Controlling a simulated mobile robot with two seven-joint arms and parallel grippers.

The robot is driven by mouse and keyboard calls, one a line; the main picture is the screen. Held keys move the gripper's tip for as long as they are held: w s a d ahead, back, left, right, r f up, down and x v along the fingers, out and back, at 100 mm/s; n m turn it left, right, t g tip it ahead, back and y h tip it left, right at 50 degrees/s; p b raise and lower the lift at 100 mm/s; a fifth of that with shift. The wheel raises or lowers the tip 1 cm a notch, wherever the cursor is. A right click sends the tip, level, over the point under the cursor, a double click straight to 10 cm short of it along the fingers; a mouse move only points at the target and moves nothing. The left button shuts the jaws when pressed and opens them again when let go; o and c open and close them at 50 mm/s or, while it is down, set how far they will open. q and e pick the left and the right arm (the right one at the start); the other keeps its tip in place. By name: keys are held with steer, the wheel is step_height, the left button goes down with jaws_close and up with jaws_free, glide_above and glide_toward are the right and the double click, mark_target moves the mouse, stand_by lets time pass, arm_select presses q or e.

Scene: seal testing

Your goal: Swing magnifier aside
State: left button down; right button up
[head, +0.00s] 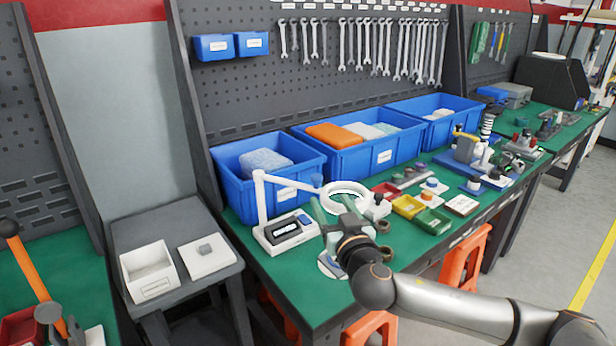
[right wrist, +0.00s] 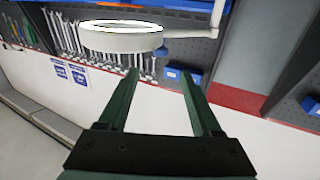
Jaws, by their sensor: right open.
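The magnifier is a white ring lamp (head: 345,186) on a thin white jointed arm (head: 262,200), which rises from a white base (head: 290,231) on the green bench. My right gripper (head: 332,203) is at the ring's near side in the head view, fingers spread and empty. In the right wrist view the open fingers (right wrist: 159,76) point toward the ring (right wrist: 122,43), which shows beyond the tips and left of centre. Nothing shows between the fingers. Whether a finger touches the ring cannot be told. My left gripper is not seen.
Blue bins (head: 355,150) line the back of the green bench (head: 303,285). Small red, yellow and green trays (head: 408,206) lie right of the ring. A grey side table (head: 208,222) at left holds a white box (head: 148,271). Orange stools (head: 470,258) stand below the bench.

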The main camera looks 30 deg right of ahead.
mark_target(319, 180)
steer(key=p+x, duration=0.1)
steer(key=x, duration=1.1)
steer(key=shift+p, duration=0.4)
steer(key=shift+s, duration=0.1)
steer(key=shift+c, duration=0.3)
jaws_close()
steer(key=shift+f, duration=0.1)
stand_by(0.3)
